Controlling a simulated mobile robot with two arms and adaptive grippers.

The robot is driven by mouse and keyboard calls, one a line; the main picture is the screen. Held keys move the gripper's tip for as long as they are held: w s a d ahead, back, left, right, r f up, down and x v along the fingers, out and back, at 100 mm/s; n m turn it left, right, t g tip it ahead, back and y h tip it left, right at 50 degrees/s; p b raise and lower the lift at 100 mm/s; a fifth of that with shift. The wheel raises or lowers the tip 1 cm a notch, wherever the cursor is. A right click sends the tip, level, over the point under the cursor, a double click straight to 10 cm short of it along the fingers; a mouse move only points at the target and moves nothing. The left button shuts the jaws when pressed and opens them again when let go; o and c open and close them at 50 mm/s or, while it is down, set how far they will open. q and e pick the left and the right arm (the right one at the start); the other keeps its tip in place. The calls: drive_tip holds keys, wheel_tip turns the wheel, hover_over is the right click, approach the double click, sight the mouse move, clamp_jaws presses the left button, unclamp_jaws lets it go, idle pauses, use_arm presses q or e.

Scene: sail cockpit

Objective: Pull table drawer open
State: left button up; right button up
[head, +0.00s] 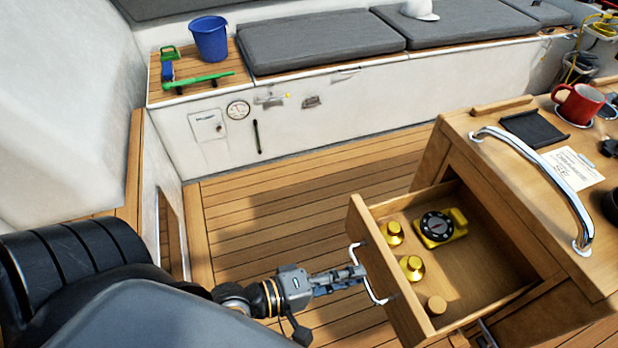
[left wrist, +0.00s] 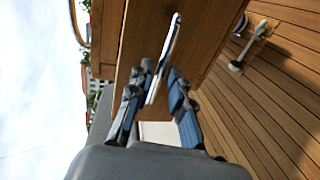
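The wooden table drawer (head: 372,262) is pulled well out of the table (head: 455,150), with its inside showing. A metal bar handle (head: 367,287) is on its front; it also shows in the left wrist view (left wrist: 175,32). My left gripper (head: 352,274) is at the handle. The exact contact is too small to make out. My right gripper is in neither view.
A red mug (head: 580,103) and a metal rail (head: 540,175) are on the table. Clear plank floor (head: 280,215) lies left of the drawer. A cushioned bench (head: 320,45) is behind.

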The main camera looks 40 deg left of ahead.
use_arm(q)
drive_tip(key=v, duration=0.8)
drive_tip(key=shift+s+a, duration=0.25)
drive_tip(key=shift+s, duration=0.05)
drive_tip(key=s+a+f+m+g+y, duration=0.1)
drive_tip(key=a+f+m+y, duration=0.3)
drive_tip(key=f, duration=0.7)
drive_tip(key=a+f+m+g+y, duration=0.1)
drive_tip(key=a+f+g, duration=0.1)
drive_tip(key=a+f, duration=0.65)
drive_tip(key=s+a+f+m+g+y, duration=0.1)
drive_tip(key=a+f+m+y, duration=0.15)
drive_tip(key=f, duration=1.15)
drive_tip(key=s+d+f+m+g+y, duration=0.1)
drive_tip(key=s+d+f+m+g, duration=0.2)
drive_tip(key=s+f, duration=0.5)
drive_tip(key=s+d+f+m+g+p, duration=0.1)
drive_tip(key=s+d+f+m+g, duration=0.2)
drive_tip(key=s+f, duration=0.5)
drive_tip(key=shift+d+f+g+y, duration=0.35)
drive_tip(key=shift+d+f+g, duration=0.25)
drive_tip(key=shift+d+g, duration=0.2)
